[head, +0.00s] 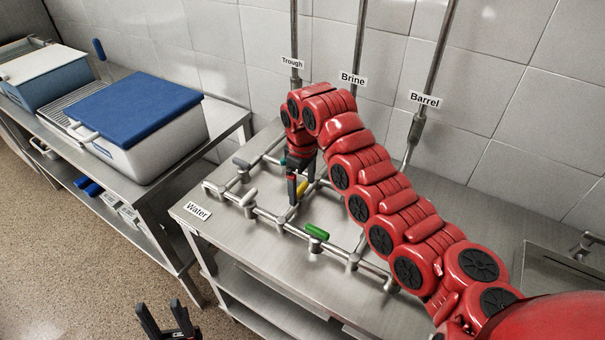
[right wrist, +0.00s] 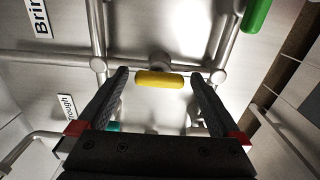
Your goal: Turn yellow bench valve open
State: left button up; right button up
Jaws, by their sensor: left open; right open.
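The yellow valve handle (head: 302,188) sits on the pipework of the steel bench, partly hidden by my right gripper. In the right wrist view the yellow handle (right wrist: 160,80) lies crosswise between the fingertips of my right gripper (right wrist: 159,76), with a gap to each finger. My right gripper (head: 301,184) is open and points down at the handle; it is not shut on it. My left gripper (head: 166,322) is open and empty at the bottom of the head view, in front of the bench and away from the valves.
A green handle (head: 317,231) is on the near pipe, right of the yellow one. Vertical pipes labelled Trough, Brine (head: 352,78) and Barrel rise at the wall. A blue-lidded box (head: 135,105) stands on the left table.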

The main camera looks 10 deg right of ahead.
notch_tip(320, 180, up, 11)
notch_tip(320, 180, up, 6)
jog(key=p, duration=0.5)
send_over(303, 188)
jog(key=shift+s+r, duration=0.1)
jog(key=shift+r, duration=0.1)
